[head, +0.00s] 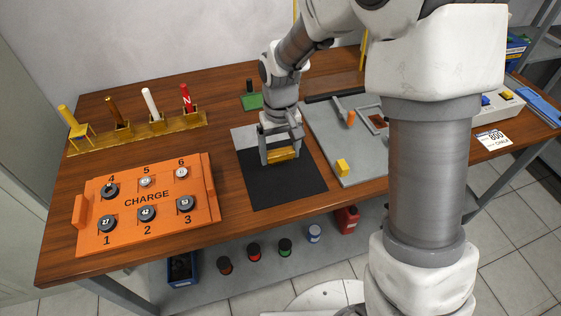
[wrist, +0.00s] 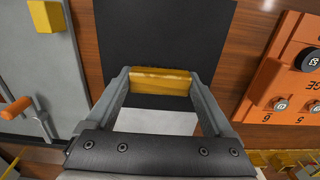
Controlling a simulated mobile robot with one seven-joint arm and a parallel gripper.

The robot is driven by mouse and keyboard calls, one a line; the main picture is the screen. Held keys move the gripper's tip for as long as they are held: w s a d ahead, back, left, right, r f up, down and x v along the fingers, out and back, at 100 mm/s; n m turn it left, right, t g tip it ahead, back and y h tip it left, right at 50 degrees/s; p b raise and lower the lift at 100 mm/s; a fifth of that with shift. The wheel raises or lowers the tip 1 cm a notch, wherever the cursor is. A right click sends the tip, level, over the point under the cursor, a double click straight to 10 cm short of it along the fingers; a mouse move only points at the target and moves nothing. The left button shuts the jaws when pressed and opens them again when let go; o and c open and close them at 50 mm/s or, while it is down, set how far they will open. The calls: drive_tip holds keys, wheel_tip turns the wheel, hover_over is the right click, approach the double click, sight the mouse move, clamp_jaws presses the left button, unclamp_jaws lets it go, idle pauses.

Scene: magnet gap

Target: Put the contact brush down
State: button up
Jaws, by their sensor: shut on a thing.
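The contact brush (head: 283,154) is a yellow-brown block, and it also shows in the wrist view (wrist: 160,82). My gripper (head: 281,157) is shut on it, one finger at each end of the block. In the head view the brush is over the black mat (head: 285,186), near the border with a light grey patch (head: 243,138). In the wrist view the black mat and the light patch show behind and below the brush. I cannot tell whether the brush touches the mat or is held just above it.
An orange CHARGE board (head: 148,229) with several numbered round pieces stands left of the mat. A grey plate (head: 325,135) with a yellow block (head: 342,167) and an orange-handled lever lies right. A wooden rack (head: 140,134) holding several rods is at the back left. The black mat's front is bare.

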sight(280, 162)
drive_tip(key=shift+f+b, duration=0.35)
drive_tip(key=shift+f, duration=1.4)
drive_tip(key=shift+f, duration=0.2)
drive_tip(key=o, duration=0.9)
wheel_tip(280, 162, up, 13)
drive_tip(key=shift+d+f+p, duration=0.1)
drive_tip(key=shift+f+p, duration=0.05)
drive_tip(key=shift+p, duration=1.05)
drive_tip(key=s+d+r+m+t, duration=0.1)
drive_tip(key=s+d+r+t, duration=0.1)
drive_tip(key=s+d+r, duration=0.2)
drive_tip(key=s+d+r+m+t, duration=0.1)
drive_tip(key=s+d+r, duration=0.3)
drive_tip(key=s, duration=0.4)
drive_tip(key=s+d+r+m+t, duration=0.1)
drive_tip(key=s+d+r+t, duration=0.1)
drive_tip(key=s+d+r, duration=0.2)
drive_tip(key=shift+s+d+r+t, duration=0.1)
drive_tip(key=shift+s+r+t, duration=0.05)
drive_tip(key=shift+s, duration=0.55)
drive_tip(key=shift+s+d+r+t, duration=0.1)
drive_tip(key=shift+s+t, duration=0.05)
drive_tip(key=shift+s, duration=0.5)
